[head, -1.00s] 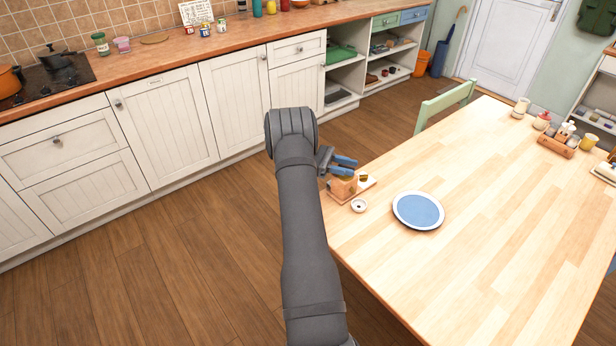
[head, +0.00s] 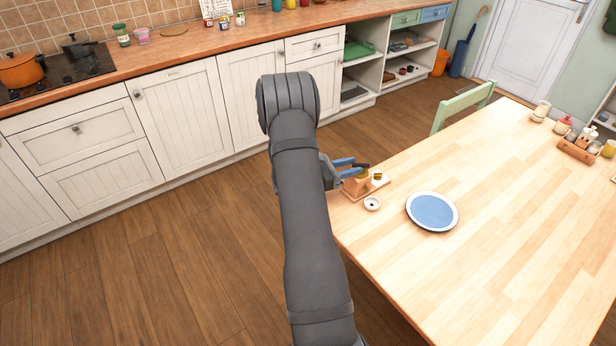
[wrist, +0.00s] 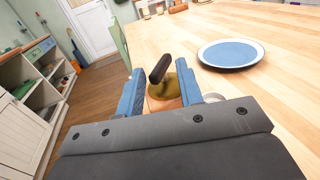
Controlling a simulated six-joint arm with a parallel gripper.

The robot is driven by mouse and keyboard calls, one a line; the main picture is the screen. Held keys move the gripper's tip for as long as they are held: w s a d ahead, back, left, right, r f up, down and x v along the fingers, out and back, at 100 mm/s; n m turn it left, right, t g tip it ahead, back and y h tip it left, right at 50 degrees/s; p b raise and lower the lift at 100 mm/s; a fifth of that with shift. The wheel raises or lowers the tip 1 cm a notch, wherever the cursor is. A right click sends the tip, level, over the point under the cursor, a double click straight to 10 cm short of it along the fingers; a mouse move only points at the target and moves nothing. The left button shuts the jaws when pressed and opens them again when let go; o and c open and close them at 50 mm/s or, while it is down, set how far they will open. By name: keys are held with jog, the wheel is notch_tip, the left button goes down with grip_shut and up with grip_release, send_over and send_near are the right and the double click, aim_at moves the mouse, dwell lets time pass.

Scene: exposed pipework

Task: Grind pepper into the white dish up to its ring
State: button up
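The pepper mill, a wooden block (head: 357,187) with a brass dome (wrist: 183,86) and a dark crank knob (wrist: 160,68), stands on a small board at the table's near left corner. My gripper (wrist: 160,72) has its two blue fingers apart, one on each side of the dome. A gap shows at the left finger; contact at the right finger cannot be told. The white dish (head: 372,203), small and round with a dark spot in the middle, stands just in front of the board. In the wrist view it is mostly hidden behind the right finger. Its ring and fill cannot be made out.
A small brass cup (head: 378,176) stands on the board. A blue plate with a white rim (head: 432,211) lies to the right. A green chair (head: 462,104) is at the table's far left edge. A wooden caddy (head: 577,150) stands farther back. The middle of the table is clear.

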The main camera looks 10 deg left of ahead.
jog(key=v, duration=1.3)
jog(key=shift+a, duration=0.2)
jog(key=m+g+y, duration=0.4)
jog(key=g+y, duration=0.4)
jog(key=y, duration=0.3)
send_near(361, 164)
jog(key=x, duration=0.8)
grip_shut()
